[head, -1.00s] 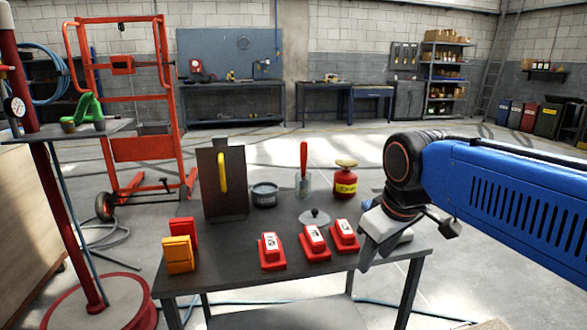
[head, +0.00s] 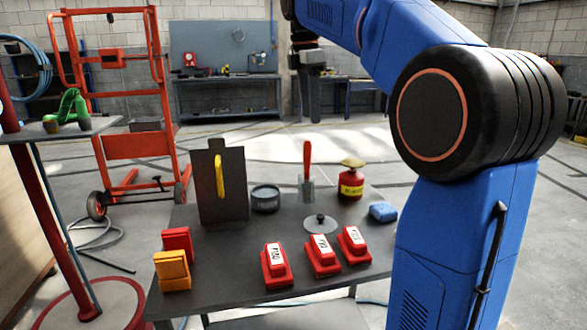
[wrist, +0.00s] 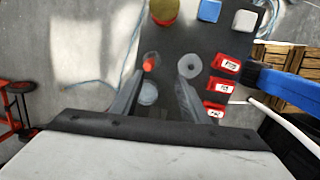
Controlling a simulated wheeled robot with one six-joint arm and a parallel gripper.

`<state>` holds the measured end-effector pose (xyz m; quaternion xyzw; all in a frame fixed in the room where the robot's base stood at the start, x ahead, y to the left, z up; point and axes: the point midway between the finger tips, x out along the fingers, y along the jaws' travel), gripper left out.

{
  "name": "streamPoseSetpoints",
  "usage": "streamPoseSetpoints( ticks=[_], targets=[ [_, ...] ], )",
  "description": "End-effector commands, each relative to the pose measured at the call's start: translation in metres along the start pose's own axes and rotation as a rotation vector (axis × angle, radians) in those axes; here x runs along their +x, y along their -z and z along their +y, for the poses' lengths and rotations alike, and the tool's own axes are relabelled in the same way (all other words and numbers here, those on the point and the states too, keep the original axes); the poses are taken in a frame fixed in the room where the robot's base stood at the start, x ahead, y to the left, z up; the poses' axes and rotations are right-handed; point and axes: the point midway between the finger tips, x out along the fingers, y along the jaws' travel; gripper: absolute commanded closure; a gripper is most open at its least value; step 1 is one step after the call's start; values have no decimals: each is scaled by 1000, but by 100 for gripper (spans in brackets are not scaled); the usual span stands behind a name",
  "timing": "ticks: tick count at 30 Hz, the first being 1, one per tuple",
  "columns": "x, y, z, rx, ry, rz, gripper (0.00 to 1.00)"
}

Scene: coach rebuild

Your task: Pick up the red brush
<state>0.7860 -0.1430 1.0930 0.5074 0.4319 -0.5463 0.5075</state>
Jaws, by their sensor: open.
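The red brush (head: 307,157) stands upright on the dark table, red handle up, its lower part in or against a greyish, partly see-through holder; I cannot tell which. In the wrist view its red handle end (wrist: 149,64) shows from above, close to the tip of the left finger. My gripper (head: 309,112) points down in the head view, above the brush and apart from it. In the wrist view my gripper (wrist: 160,78) has its two fingers spread with nothing held between them. The brush lies left of the middle of the gap.
On the table (head: 225,275) are a grey tin (head: 265,198), a red-yellow can (head: 351,180), a round metal lid (head: 320,224), a blue block (head: 383,212) and three red labelled blocks (head: 323,257). A dark upright panel with yellow handle (head: 220,176) stands left. A white block (wrist: 245,20) shows too.

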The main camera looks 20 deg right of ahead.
Motion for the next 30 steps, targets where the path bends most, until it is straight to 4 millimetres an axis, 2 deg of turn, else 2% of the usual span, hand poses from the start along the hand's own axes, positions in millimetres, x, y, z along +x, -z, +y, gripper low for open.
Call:
streamPoseSetpoints(
  ticks=[1, 4, 8, 10, 24, 30],
  targets=[
    [-3, -2, 8, -30, 9, -3, 59],
    [-9, -5, 17, -81, 22, -6, 59],
    [-9, -7, 21, -111, 31, -7, 59],
    [-3, -7, 21, -115, 33, -7, 59],
    [78, -7, 18, -113, 34, -6, 59],
    [104, -7, 17, -113, 32, -6, 59]
  ],
)
